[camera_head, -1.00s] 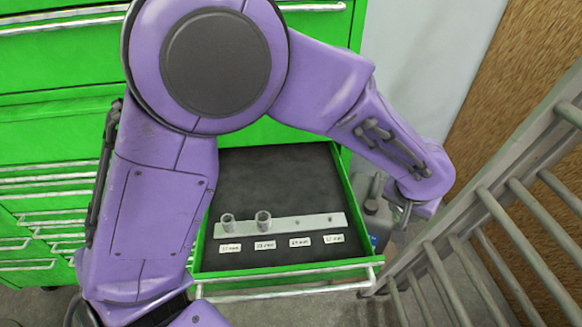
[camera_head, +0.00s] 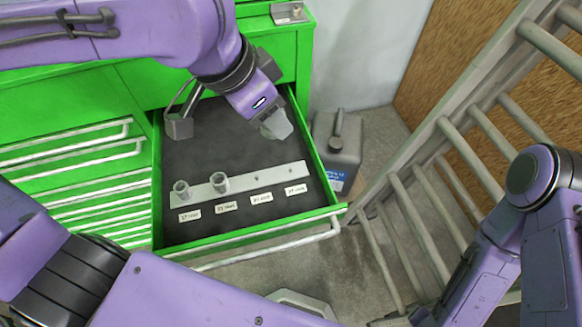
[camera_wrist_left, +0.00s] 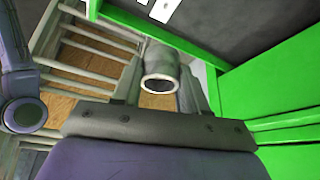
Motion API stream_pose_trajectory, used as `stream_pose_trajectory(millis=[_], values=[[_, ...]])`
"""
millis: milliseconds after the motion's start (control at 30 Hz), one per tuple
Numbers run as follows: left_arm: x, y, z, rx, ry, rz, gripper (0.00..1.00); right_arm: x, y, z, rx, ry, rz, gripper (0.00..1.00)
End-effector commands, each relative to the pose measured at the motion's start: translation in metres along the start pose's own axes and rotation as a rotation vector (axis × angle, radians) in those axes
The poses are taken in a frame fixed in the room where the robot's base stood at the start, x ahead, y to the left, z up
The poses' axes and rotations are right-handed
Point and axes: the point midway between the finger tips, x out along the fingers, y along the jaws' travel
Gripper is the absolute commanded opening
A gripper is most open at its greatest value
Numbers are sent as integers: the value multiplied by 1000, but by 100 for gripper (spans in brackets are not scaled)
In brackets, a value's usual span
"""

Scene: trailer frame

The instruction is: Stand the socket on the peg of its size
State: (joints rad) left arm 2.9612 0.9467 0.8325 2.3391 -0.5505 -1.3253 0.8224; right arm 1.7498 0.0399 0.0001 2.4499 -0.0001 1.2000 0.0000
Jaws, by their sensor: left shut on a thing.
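In the head view, my left gripper (camera_head: 272,124) is over the back right part of the open drawer, pointing down. It is shut on a grey socket (camera_wrist_left: 160,78), which shows in the left wrist view as a tube with its open end towards the camera. In the head view I cannot clearly separate this socket from the fingertips. A light grey peg rail (camera_head: 238,184) lies in the drawer. The two right pegs (camera_head: 257,178) (camera_head: 289,170) are bare. My right gripper is out of view.
Small white labels (camera_head: 226,207) lie in front of the pegs; their print is too small to read surely. The green drawer (camera_head: 325,213) has raised walls. A grey canister (camera_head: 338,150) stands right of it, with a ladder (camera_head: 440,165) farther right.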

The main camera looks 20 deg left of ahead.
Motion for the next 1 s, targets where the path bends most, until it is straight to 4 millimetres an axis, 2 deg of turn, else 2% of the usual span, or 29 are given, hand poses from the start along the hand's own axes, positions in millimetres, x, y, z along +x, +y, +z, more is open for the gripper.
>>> stream_pose_trajectory(millis=[100,200,300,367,467,567,600,800,833,867,1000], values=[[-15,8,40,263,10,133,8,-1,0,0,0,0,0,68],[-17,14,72,503,9,240,8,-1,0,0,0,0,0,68],[-15,15,93,694,6,324,8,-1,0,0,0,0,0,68],[-13,14,100,765,4,353,8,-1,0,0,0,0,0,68],[-9,12,100,819,-2,378,8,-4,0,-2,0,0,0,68],[7,8,86,826,-11,378,8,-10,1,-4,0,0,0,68],[-2,10,77,823,-12,387,8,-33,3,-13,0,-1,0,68],[10,5,67,824,-9,377,8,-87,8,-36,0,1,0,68],[26,5,70,825,-11,380,8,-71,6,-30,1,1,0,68],[32,4,68,824,-12,382,8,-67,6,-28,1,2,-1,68],[47,0,56,821,-11,369,8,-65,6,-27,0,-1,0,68]])
